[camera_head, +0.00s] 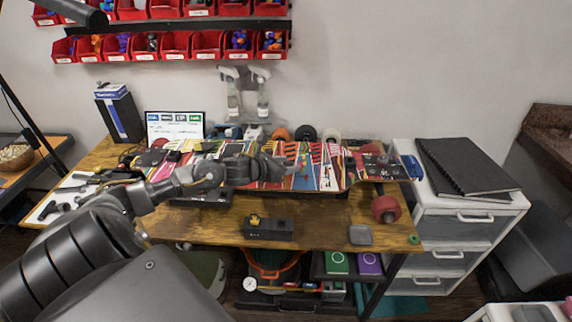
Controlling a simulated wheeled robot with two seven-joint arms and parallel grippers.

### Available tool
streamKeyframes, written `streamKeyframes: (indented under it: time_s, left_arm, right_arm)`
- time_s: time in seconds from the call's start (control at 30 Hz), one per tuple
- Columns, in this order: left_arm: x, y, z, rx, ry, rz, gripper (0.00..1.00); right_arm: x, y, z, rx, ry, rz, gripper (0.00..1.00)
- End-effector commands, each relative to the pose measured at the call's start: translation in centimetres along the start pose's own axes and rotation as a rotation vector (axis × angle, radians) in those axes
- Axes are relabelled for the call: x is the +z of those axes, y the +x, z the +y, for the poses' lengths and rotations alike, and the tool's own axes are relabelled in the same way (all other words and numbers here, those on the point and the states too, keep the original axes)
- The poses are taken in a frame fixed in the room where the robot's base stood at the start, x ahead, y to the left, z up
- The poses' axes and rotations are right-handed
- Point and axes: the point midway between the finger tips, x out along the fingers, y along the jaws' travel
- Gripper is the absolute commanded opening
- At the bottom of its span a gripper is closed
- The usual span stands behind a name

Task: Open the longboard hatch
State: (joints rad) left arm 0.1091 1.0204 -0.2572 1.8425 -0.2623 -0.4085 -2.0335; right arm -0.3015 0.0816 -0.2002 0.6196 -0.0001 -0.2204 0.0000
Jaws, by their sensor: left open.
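The longboard (325,178) lies on the wooden workbench, with a colourful striped top facing up. Red wheels show at its right end. My left arm comes in from the lower left, and my left gripper (291,166) is over the middle of the board. It is open, and no object shows between its fingers. I cannot tell whether its fingertips touch the board. The arm hides part of the board's left half. I cannot make out the hatch or its edges at this size. My right gripper is not in view.
A small black box (268,229) and a grey square piece (360,235) lie on the workbench (318,225) in front of the board. Spray bottles (263,95) and red bins (207,45) are behind. White drawers (455,228) stand right. The front of the bench is mostly clear.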

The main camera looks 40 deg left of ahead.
Motion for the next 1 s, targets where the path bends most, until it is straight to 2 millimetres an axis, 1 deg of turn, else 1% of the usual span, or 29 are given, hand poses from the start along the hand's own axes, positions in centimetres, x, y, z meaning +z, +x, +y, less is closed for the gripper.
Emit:
streamKeyframes:
  time_s: [0.03,0.3,0.4,0.6,0.73,0.87,1.0]
  left_arm:
    - [0.0,0.0,0.0,0.000,0.000,0.000,0.47]
    - [0.0,0.0,0.0,0.000,0.000,0.000,0.12]
    - [0.0,0.0,0.0,0.000,0.000,0.000,0.00]
    - [0.1,-0.1,0.0,0.000,-0.001,0.001,0.00]
    - [0.5,-0.2,0.1,-0.005,-0.011,0.015,0.00]
    - [1.5,-0.4,0.3,-0.017,-0.041,0.047,0.00]
    - [3.0,-0.7,0.6,-0.039,-0.098,0.109,0.00]
  right_arm:
    - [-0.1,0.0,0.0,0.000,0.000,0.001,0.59]
    - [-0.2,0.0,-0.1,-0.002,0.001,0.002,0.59]
    - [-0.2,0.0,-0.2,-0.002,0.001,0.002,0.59]
    - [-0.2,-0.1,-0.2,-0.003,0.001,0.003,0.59]
    - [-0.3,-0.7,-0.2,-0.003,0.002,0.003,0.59]
    - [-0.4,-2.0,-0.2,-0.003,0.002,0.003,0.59]
    - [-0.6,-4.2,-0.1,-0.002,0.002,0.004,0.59]
